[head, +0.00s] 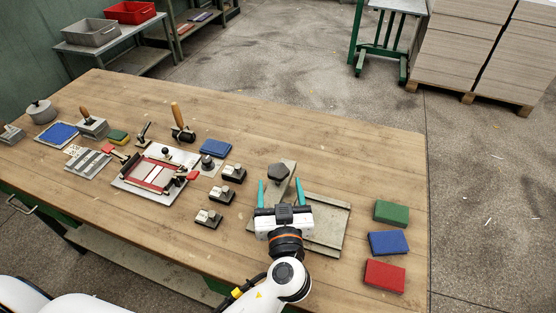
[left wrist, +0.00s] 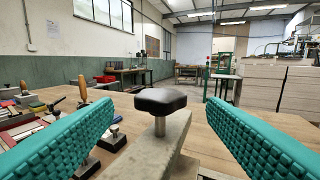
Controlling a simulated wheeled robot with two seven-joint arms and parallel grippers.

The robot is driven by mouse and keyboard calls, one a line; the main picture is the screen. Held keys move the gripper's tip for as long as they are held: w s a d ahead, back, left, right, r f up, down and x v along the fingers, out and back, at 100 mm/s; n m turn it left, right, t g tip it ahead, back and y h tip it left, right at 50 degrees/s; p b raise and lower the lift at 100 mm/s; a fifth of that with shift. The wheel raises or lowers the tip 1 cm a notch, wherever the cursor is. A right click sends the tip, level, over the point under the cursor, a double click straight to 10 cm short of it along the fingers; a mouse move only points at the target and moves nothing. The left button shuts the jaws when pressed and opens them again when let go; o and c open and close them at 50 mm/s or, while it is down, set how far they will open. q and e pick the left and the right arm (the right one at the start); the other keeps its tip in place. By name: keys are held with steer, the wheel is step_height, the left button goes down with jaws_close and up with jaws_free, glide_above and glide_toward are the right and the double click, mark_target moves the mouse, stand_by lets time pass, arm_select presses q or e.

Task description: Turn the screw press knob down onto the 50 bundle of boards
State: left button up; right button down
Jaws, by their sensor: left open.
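The screw press has a dark, rounded knob (head: 279,171) on a short metal stem above a grey arm (head: 288,168). In the left wrist view the knob (left wrist: 160,100) is centred between my teal fingers, with a gap on both sides. My left gripper (head: 280,183) is open; its fingertips point toward the knob and do not touch it. The grey press base (head: 327,222) lies flat on the table, partly covered by my gripper. I cannot make out a bundle of boards under the press. My right gripper is not in view.
Green (head: 391,211), blue (head: 388,243) and red (head: 385,273) blocks lie near the table's right edge. Several small dark clamp-like blocks (head: 233,173) and a red-framed fixture (head: 157,172) stand left of the press. The table behind the press is clear.

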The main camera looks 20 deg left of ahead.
mark_target(277, 164)
arm_select(q)
steer(key=p+x, duration=0.2)
steer(key=x, duration=0.5)
steer(key=shift+w+a, duration=0.1)
steer(key=shift+w, duration=0.1)
steer(key=c, duration=1)
steer(key=shift+h, duration=0.3)
